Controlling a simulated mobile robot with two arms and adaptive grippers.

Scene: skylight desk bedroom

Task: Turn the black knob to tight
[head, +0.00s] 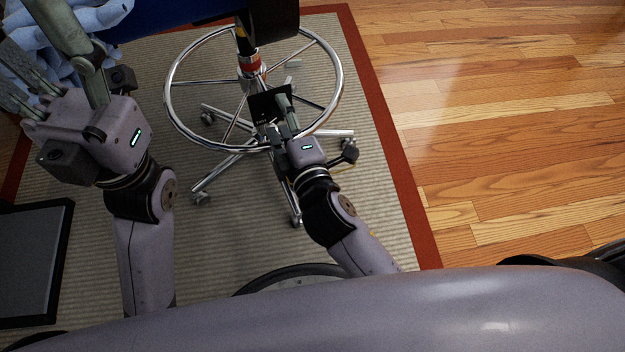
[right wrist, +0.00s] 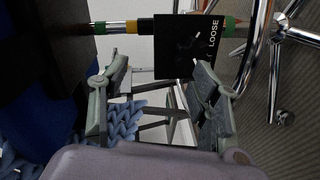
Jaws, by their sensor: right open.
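A black panel (head: 266,101) is on the stool's column, just above the chrome foot ring. In the right wrist view the same black panel (right wrist: 178,62) shows the word LOOSE and a small pale drawing. I cannot clearly make out the black knob's outline against this dark panel. My right gripper (head: 277,119) is at the panel, with its jaws apart. In the right wrist view its two fingers (right wrist: 156,65) stand apart below and in front of the panel, with nothing visibly held. My left gripper (head: 55,60) is at the upper left beside a light-blue knitted blanket; its fingertips are partly cut off.
The stool's chrome foot ring (head: 336,108) surrounds the column, with wheeled legs below. The dark blue seat (head: 180,17) is above. A beige rug (head: 235,245) with a red border lies underneath. The wooden floor (head: 510,130) at the right is clear. A dark flat panel (head: 30,265) is at the left.

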